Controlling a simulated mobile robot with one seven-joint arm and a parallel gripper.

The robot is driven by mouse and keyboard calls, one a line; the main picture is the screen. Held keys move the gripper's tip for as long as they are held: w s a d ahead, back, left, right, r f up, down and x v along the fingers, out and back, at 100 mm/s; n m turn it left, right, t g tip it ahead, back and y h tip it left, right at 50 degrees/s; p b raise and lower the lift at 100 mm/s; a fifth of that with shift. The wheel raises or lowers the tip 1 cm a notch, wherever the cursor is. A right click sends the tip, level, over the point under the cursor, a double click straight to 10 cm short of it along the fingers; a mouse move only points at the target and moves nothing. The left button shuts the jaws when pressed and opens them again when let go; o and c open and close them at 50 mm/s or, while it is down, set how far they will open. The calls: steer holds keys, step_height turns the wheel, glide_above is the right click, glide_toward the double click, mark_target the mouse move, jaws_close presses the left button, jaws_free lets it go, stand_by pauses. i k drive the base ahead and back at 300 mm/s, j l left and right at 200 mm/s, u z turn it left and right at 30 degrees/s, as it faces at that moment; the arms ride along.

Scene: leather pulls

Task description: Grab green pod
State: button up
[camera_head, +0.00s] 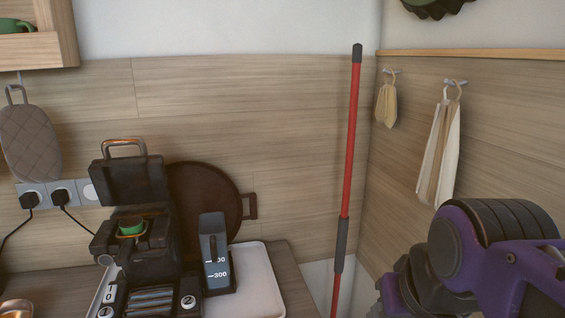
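A small green pod (131,226) sits in the black coffee machine (149,272) at the lower left of the head view. It rests in an orange-rimmed holder, and the machine's lid (130,182) is raised behind it. The pod's top shows; its lower part is hidden in the holder. My purple and black arm is at the lower right, well apart from the machine. My gripper's fingers are not in view.
A white tray (258,285) and a clear water tank (214,250) stand right of the pod. A dark round pan (205,200) leans behind. A red pole (350,150) stands between the counter and my arm. Towels (440,150) hang on the right wall.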

mark_target(132, 225)
steer(key=u, duration=1.4)
